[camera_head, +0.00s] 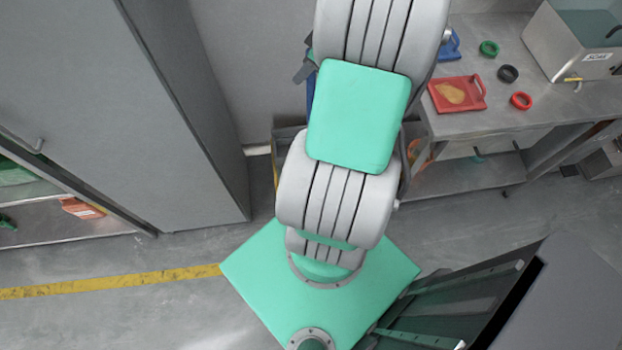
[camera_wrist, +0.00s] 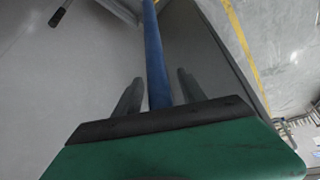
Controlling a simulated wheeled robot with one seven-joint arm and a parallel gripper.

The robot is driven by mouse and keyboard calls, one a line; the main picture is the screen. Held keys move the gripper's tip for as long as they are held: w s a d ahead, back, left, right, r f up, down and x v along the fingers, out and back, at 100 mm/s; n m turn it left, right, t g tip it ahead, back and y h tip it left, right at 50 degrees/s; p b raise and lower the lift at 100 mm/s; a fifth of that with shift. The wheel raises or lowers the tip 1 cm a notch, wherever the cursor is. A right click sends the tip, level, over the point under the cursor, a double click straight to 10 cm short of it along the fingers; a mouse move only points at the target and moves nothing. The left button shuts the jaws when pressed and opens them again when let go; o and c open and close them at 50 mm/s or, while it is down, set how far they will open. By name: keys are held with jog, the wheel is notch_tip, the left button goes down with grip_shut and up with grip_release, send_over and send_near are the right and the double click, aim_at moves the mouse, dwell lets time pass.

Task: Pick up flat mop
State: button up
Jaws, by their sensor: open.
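A blue pole (camera_wrist: 154,45), which looks like the flat mop's handle, runs from the top of the wrist view down towards my gripper (camera_wrist: 160,76). My gripper is open, with one dark finger on each side of the pole. A gap shows between the pole and each finger. The pole's lower end is hidden behind the dark edge of my gripper's body. I cannot see the mop's flat head.
A metal table (camera_head: 520,55) stands at the right with a red tray (camera_head: 457,94), small rings and a metal box (camera_head: 575,45). A tall grey cabinet (camera_head: 110,110) stands at the left. A dark panel (camera_head: 465,300) is close at lower right. Floor with a yellow line (camera_head: 120,281) is clear.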

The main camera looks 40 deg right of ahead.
jog(key=shift+c, duration=0.5)
grip_shut()
dwell(0.9)
